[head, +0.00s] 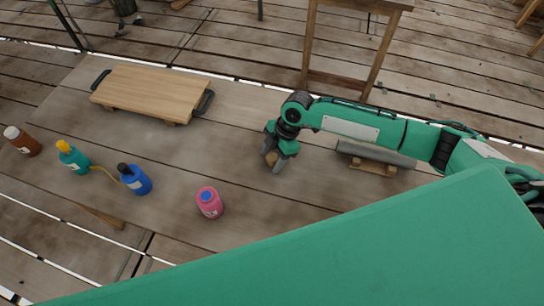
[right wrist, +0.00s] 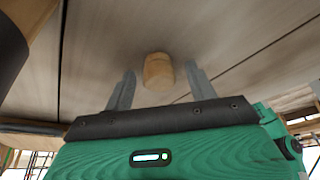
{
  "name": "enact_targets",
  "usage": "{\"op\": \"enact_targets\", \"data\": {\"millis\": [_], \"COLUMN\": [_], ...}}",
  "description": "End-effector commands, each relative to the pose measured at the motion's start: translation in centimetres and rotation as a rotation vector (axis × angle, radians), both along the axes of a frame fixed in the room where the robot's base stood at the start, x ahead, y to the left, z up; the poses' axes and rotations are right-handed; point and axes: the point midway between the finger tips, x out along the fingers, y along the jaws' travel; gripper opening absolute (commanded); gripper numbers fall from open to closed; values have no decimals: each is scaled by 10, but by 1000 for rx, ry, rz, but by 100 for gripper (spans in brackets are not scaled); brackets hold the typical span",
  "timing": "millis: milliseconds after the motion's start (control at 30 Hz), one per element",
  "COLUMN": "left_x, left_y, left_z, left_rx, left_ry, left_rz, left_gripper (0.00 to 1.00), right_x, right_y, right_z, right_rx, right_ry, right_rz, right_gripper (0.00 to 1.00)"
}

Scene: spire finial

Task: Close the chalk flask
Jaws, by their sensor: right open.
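My right gripper (head: 275,164) points down over the table. A small light-wood plug (head: 271,158) stands at its fingers. In the right wrist view the right gripper (right wrist: 160,90) is open, with the plug (right wrist: 158,71) between and slightly beyond its two grey fingers, with a visible gap on each side. A grey cylinder (head: 380,154), which may be the chalk flask, lies on its side on a small wooden cradle (head: 374,169) to the right, partly behind my arm. Its open end cannot be made out. A dark rounded shape (right wrist: 10,45), likely this cylinder, shows at upper left. My left gripper is out of view.
A pink bottle (head: 209,203), a blue bottle (head: 137,181), a teal bottle (head: 75,160) and a brown bottle (head: 24,143) stand at the left. A wooden tray (head: 150,92) with dark handles is at the back left. The table between tray and pink bottle is clear.

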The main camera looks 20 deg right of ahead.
Motion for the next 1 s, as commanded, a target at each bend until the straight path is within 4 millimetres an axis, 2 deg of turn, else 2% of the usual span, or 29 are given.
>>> {"op": "enact_targets", "data": {"millis": [300,533,600,867,1000], "left_x": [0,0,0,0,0], "left_y": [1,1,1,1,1], "left_z": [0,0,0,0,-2], "left_rx": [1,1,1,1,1], "left_ry": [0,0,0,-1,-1], "left_rz": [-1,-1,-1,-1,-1], "left_gripper": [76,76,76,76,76], "right_x": [0,0,0,0,1], "right_y": [0,0,0,0,0], "right_z": [0,0,0,1,10], "right_rx": [0,0,0,0,2], "right_ry": [-1,-1,-1,-1,-2], "right_rz": [0,0,0,0,-1], "right_gripper": [57,12,6,6,6]}}
